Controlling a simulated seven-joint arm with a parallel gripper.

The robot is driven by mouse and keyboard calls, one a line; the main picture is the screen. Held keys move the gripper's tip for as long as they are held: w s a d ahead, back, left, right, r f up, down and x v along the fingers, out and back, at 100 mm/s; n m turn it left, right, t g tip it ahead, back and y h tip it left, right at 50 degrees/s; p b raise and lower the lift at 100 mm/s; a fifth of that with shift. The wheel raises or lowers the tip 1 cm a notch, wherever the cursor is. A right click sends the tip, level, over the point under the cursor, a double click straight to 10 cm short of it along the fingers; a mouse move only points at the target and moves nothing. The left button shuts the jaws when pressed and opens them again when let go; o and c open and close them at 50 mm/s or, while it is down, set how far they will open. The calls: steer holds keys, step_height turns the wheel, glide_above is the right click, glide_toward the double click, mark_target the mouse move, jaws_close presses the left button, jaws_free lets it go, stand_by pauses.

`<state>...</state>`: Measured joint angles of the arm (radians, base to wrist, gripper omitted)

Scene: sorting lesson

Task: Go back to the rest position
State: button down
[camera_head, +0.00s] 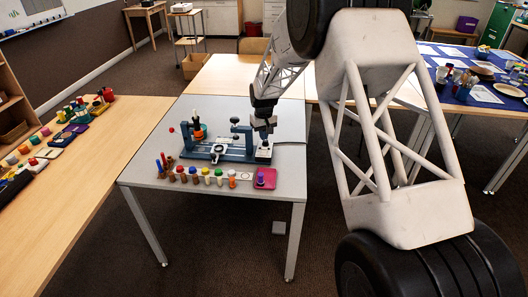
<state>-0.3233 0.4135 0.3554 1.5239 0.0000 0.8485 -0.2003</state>
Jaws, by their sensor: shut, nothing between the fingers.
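My arm comes in from the right, and my gripper (264,132) points down over the right end of a blue-grey fixture (215,155) on the grey table (285,185). The gripper is small in the picture; its fingers look shut, with nothing seen between them. Its tips are close above a pale block at the fixture's right end; I cannot tell whether they touch it.
A row of coloured pegs (205,177) stands along the table's front, ending near a magenta tray (265,179). A red ball (171,130) lies at left. Wooden tables (105,165) adjoin; a blue-covered table (470,95) stands at right.

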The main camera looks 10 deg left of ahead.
steer(key=shift+r, duration=0.2)
stand_by(0.4)
steer(key=s+d+r+m+t, duration=0.1)
steer(key=s+d+r+m, duration=0.1)
steer(key=s+d+r, duration=0.85)
steer(key=s+d+r+m, duration=0.1)
steer(key=s+d+r, duration=0.7)
steer(key=s+r, duration=0.5)
steer(key=s+d+m, duration=0.1)
steer(key=s+d, duration=0.2)
steer(key=s, duration=0.8)
steer(key=s+d+m+t, duration=0.1)
steer(key=s+d, duration=0.3)
steer(key=s, duration=0.7)
steer(key=s+d+r+m, duration=0.1)
steer(key=s+d, duration=0.2)
steer(key=s, duration=0.8)
steer(key=shift+d+t, duration=0.3)
steer(key=shift+d, duration=0.05)
